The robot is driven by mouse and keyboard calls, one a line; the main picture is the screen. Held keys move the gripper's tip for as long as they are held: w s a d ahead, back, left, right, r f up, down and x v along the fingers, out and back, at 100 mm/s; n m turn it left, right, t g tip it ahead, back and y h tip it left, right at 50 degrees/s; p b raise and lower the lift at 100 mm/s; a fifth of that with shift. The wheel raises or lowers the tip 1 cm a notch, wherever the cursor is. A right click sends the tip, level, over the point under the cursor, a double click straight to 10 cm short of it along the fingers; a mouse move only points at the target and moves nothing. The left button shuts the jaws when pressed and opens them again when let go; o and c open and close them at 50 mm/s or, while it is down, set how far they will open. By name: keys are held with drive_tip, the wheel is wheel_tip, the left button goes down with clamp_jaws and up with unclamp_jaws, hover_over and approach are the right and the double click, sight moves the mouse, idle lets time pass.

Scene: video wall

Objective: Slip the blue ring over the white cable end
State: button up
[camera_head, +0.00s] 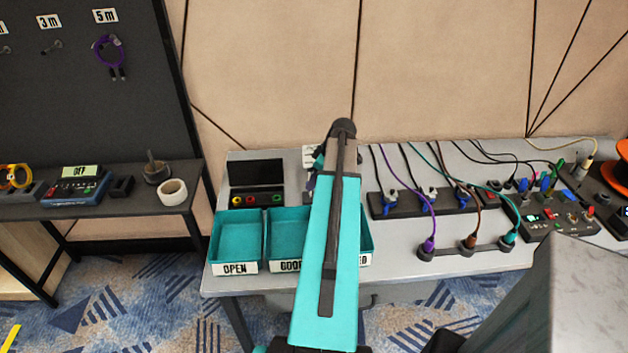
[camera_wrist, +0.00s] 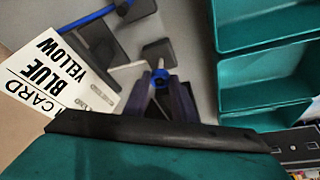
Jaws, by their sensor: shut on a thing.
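In the wrist view, my gripper (camera_wrist: 161,84) is shut on the small blue ring (camera_wrist: 160,75), which sits between its dark fingertips. A short pale rod (camera_wrist: 128,66), possibly the white cable end, shows just left of the ring, near dark grey blocks. I cannot tell whether the ring touches it or is around it. In the head view, my teal arm reaches over the table and hides most of my gripper and the ring.
A printed card (camera_wrist: 60,75) stands left of the fingers, and a blue rod (camera_wrist: 92,20) lies beyond. Teal trays (camera_head: 235,238) line the table's front edge, close to my arm. Socket strips with plugged cables (camera_head: 425,200) and a switch box (camera_head: 560,217) fill the right side.

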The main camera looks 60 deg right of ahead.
drive_tip(key=shift+f, duration=0.35)
idle(0.3)
drive_tip(key=o, duration=1.1)
drive_tip(key=shift+r, duration=0.1)
drive_tip(key=shift+b+v, duration=1.45)
drive_tip(key=shift+v, duration=5.4)
drive_tip(key=shift+s, duration=0.1)
drive_tip(key=shift+s, duration=0.1)
